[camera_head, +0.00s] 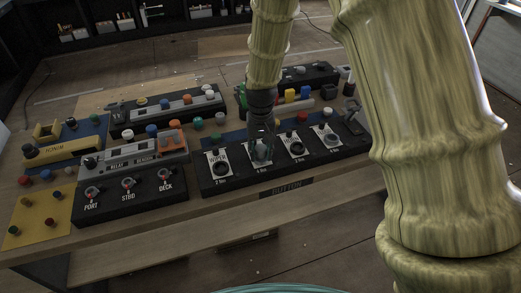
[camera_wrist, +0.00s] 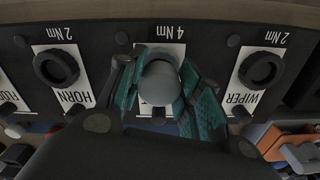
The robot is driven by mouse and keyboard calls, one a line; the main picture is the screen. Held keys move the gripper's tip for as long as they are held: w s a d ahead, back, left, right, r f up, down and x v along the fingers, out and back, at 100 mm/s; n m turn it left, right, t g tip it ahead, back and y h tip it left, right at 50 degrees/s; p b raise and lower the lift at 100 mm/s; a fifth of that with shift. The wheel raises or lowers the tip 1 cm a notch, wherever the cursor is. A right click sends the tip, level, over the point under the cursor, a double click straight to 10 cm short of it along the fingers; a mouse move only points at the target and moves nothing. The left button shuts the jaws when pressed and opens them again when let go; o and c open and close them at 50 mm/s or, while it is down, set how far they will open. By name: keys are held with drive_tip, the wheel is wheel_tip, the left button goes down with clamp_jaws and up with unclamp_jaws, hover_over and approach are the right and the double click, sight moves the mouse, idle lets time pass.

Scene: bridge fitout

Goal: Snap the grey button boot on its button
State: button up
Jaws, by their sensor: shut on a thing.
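My gripper (camera_head: 261,145) points down over the second position from the left on the black button panel (camera_head: 208,186). In the wrist view its teal fingers are shut on the grey boot (camera_wrist: 160,80), a rounded grey cap. The boot is in line with the white plate marked 4 Nm (camera_wrist: 167,49). The fingers and boot hide the button under it and most of the plate's name, so I cannot tell whether the boot is seated. The neighbouring HORN button (camera_wrist: 56,67) and WIPER button (camera_wrist: 260,70) are black and round, each on a white plate.
A panel with the PORT, STBD and DECK switches (camera_head: 128,184) stands to the left. Behind are consoles with coloured caps, including an orange block (camera_head: 168,138). A yellow board (camera_head: 38,215) lies at the front left. The wooden table edge (camera_head: 240,205) in front is clear.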

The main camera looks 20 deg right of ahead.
sight(261, 148)
drive_tip(key=shift+f, duration=0.25)
idle(0.6)
drive_tip(key=o, duration=0.9)
wheel_tip(261, 148, up, 12)
idle(0.7)
idle(0.9)
